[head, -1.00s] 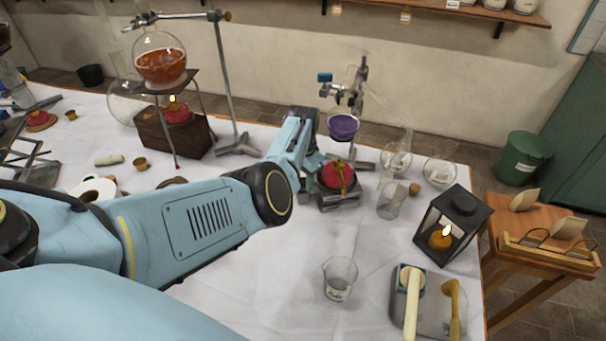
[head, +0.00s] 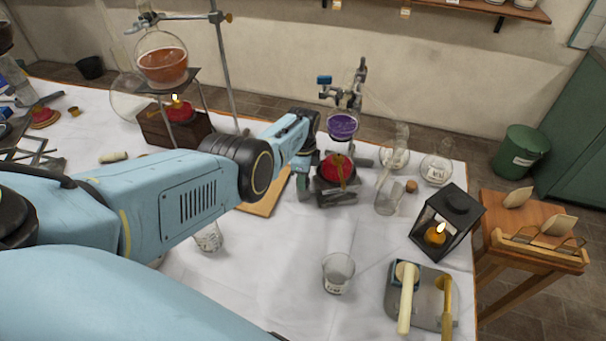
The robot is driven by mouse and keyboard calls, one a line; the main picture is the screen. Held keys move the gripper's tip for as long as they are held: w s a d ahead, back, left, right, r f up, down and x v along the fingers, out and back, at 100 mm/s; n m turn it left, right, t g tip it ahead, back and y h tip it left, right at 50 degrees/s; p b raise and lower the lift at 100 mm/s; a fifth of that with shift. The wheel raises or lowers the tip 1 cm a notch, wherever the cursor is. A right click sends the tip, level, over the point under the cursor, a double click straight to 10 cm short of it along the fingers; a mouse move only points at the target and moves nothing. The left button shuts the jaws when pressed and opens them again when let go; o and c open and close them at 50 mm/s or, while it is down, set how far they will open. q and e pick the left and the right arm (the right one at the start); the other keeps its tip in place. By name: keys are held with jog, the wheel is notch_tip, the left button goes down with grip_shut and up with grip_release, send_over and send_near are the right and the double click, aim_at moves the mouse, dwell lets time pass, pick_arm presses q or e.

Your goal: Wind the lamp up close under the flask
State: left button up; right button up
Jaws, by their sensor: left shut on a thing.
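The red lamp (head: 338,168) stands on a small dark jack (head: 337,197) right of centre. The round flask with purple liquid (head: 342,126) is clamped on a stand above it, with a small gap between lamp and flask. My left gripper (head: 304,187) is low at the left side of the jack, fingers pointing down. It is shut on what looks like the jack's knob, which the fingers hide. My right gripper is not in view.
A lit lantern (head: 446,225), an empty beaker (head: 338,273) and a tray with tools (head: 424,297) stand right and front. Glassware (head: 389,195) is close right of the jack. A flask with orange liquid (head: 162,62) stands over another lamp (head: 178,109) at back left.

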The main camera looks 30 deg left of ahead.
pick_arm(q)
jog(key=shift+m, duration=2.3)
jog(key=o, duration=1)
jog(key=shift+r, duration=0.1)
